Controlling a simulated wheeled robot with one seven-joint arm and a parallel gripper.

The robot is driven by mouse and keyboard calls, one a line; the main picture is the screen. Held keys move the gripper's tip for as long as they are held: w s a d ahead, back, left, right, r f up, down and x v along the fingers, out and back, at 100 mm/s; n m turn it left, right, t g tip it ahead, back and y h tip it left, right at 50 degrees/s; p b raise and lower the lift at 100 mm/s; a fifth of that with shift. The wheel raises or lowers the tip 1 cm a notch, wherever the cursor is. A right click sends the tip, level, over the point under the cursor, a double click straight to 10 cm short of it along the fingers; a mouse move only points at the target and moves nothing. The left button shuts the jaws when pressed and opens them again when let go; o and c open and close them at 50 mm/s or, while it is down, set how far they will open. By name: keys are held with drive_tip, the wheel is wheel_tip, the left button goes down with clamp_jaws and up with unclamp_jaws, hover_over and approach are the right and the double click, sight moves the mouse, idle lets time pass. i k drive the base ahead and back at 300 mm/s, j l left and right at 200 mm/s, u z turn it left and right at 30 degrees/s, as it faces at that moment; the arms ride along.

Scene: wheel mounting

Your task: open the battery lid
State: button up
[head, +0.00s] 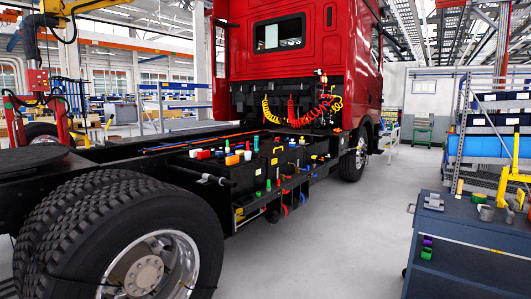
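A red truck (290,50) stands with its black chassis showing behind the cab. On the near side of the chassis is a black box-like unit (222,178) that may be the battery housing. I cannot tell which surface is its lid, or whether it is open or shut. Several small coloured pieces, such as an orange one (232,160), stand on top. Below the box is an open shelf (275,203) with more coloured pieces. My gripper is not in the head view.
A large rear wheel (150,265) stands at the lower left, near the box. A dark blue cart (475,230) with small parts on top is at the right. Blue crates (495,145) stand on a rack behind it. The grey floor (335,240) between truck and cart is clear.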

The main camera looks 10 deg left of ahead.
sight(277, 155)
drive_tip(key=i+u, duration=0.1)
drive_tip(key=i, duration=3.25)
